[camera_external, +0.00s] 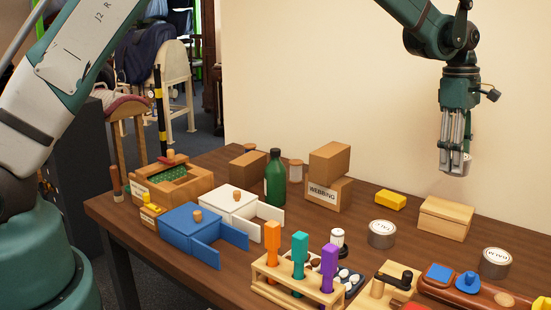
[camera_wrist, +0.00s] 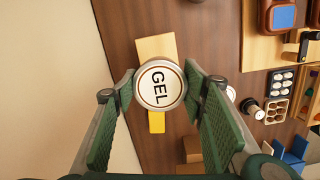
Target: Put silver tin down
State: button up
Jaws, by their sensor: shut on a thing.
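The silver tin (camera_wrist: 160,87) has a round white lid marked "GEL" and sits between the two fingers of my gripper (camera_wrist: 161,86) in the wrist view. My gripper (camera_external: 455,160) is shut on it. In the external view the tin (camera_external: 460,166) shows at the fingertips, held in the air above the back right of the table (camera_external: 330,237). Below it are a pale wooden box (camera_external: 445,218) and a yellow block (camera_external: 390,200). The fingers partly hide the tin in the external view.
Two other lidded tins stand on the table, one near the middle right (camera_external: 382,234) and one at the right (camera_external: 495,263). Cardboard boxes (camera_external: 327,180) and a green bottle (camera_external: 275,180) stand at the back. A rack of coloured-handled tools (camera_external: 298,288) is in front.

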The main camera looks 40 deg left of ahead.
dwell(0.3)
send_over(450, 208)
jog(key=shift+w+a+f, duration=0.1)
jog(key=shift+a+f, duration=0.05)
jog(key=shift+f, duration=1.45)
jog(key=shift+a+f, duration=0.15)
jog(key=shift+f, duration=1.4)
jog(key=shift+f, duration=1.85)
jog(key=shift+f, duration=0.15)
jog(key=o, duration=0.9)
jog(key=shift+o, duration=0.3)
